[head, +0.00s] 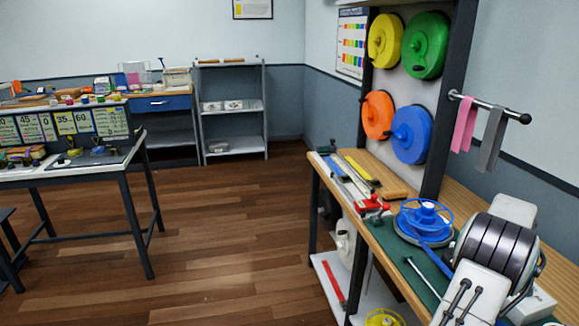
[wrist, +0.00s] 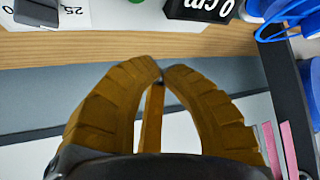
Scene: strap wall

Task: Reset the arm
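My gripper (wrist: 161,77) shows in the wrist view with two ridged yellow-brown fingers. They curve inward and their tips meet or nearly meet. A narrow yellow-brown strip (wrist: 152,118) stands between the fingers; I cannot tell whether it is part of the gripper. No other object shows between the tips. In the head view my arm (head: 495,250) is folded at the lower right, over the workbench (head: 540,210). My fingers cannot be made out there.
Yellow (head: 385,41), green (head: 426,45), orange (head: 377,115) and blue (head: 410,134) reels hang on the wall panel. A rail (head: 490,105) holds pink and grey straps. A blue-wheeled device (head: 425,221) stands on the bench near my arm. The wooden floor (head: 220,240) is clear.

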